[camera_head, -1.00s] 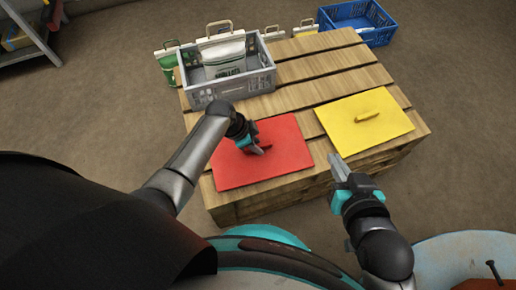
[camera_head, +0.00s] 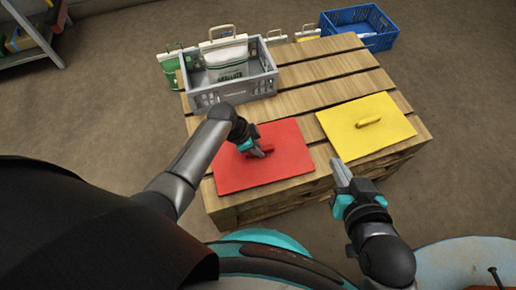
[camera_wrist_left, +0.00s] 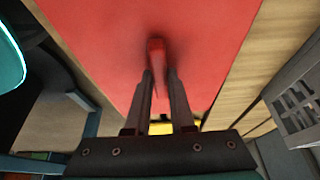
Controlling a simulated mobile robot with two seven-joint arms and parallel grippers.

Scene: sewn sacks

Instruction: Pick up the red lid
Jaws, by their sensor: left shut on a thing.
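The red lid (camera_head: 285,165) lies flat on the near left part of the wooden pallet stack. My left gripper (camera_head: 262,152) is over its middle, shut on the lid's raised red handle. In the left wrist view the two fingers (camera_wrist_left: 160,78) close on the handle (camera_wrist_left: 156,46), with the red lid (camera_wrist_left: 95,30) filling most of the view. Whether the lid is lifted at all, I cannot tell. My right gripper (camera_head: 341,172) hangs in front of the pallet's near edge, apart from both lids; the gap between its fingers is unclear.
A yellow lid (camera_head: 345,135) with a yellow handle lies right of the red one. A grey crate (camera_head: 235,92) holding a white sack (camera_head: 225,60) stands at the back left of the pallet (camera_head: 325,68). A blue crate (camera_head: 384,38) and several sacks stand behind. Bare planks lie between.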

